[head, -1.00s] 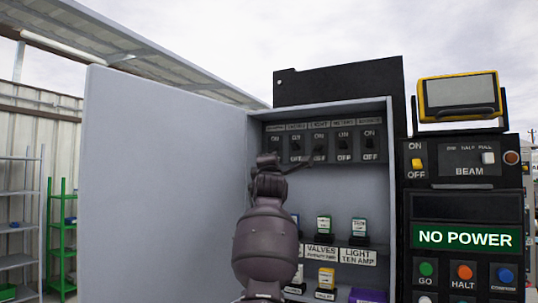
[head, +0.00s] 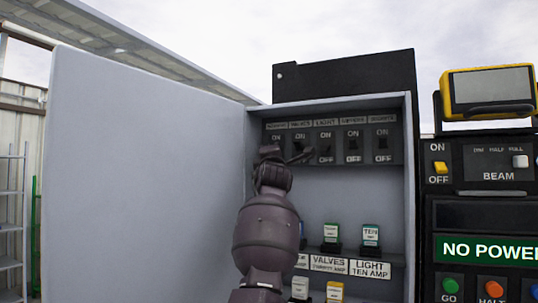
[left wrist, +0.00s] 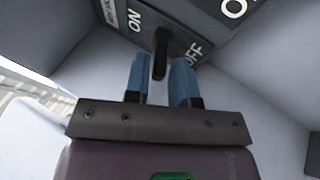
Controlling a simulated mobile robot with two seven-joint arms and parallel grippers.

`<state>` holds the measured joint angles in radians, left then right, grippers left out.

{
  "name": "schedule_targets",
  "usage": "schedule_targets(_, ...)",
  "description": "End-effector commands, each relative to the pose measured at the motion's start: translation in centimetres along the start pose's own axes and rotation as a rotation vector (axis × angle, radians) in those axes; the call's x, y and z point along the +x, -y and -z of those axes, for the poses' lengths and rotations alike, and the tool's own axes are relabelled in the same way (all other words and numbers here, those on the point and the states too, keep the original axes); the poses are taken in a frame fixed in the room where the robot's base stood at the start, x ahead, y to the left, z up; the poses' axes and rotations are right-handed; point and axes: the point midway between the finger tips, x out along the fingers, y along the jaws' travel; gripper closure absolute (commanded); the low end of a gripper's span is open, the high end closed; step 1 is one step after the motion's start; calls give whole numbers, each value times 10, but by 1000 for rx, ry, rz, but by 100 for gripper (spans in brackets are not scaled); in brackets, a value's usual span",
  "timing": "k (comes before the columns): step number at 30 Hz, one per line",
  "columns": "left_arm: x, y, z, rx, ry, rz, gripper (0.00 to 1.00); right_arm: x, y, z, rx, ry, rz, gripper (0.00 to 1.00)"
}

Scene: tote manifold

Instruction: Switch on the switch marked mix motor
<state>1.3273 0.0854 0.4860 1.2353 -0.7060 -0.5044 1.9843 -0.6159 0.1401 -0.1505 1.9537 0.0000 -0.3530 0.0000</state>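A dark panel (head: 340,158) inside the open cabinet carries a row of black toggle switches marked ON above and OFF below. The labels above read partly as valves and light; the far-left label (head: 276,125) is too small to read surely. My left gripper (head: 285,155) is in front of the row's left end and hides the lower part of the far-left switch. In the left wrist view, my left gripper's blue fingertips (left wrist: 159,80) are open, one on each side of a black switch lever (left wrist: 160,50), with gaps visible. My right gripper is not in view.
The cabinet door (head: 145,170) stands open at the left. Below the panel are several fuses (head: 371,237) on a shelf labelled valves and light. At the right is a control console (head: 485,210) with a "NO POWER" display, a yellow beam switch and coloured buttons.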

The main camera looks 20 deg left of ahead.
Motion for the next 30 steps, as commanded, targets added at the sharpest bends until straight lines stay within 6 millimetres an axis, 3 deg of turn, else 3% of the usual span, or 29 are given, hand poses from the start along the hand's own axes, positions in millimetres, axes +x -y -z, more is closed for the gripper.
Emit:
schedule_targets(13,0,-2,-2,1,0,0,77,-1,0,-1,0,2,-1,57)
schedule_targets(18,0,-2,-2,1,0,-1,100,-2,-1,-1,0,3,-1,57)
schedule_targets(30,1,-4,-2,17,0,45,100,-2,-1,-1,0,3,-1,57)
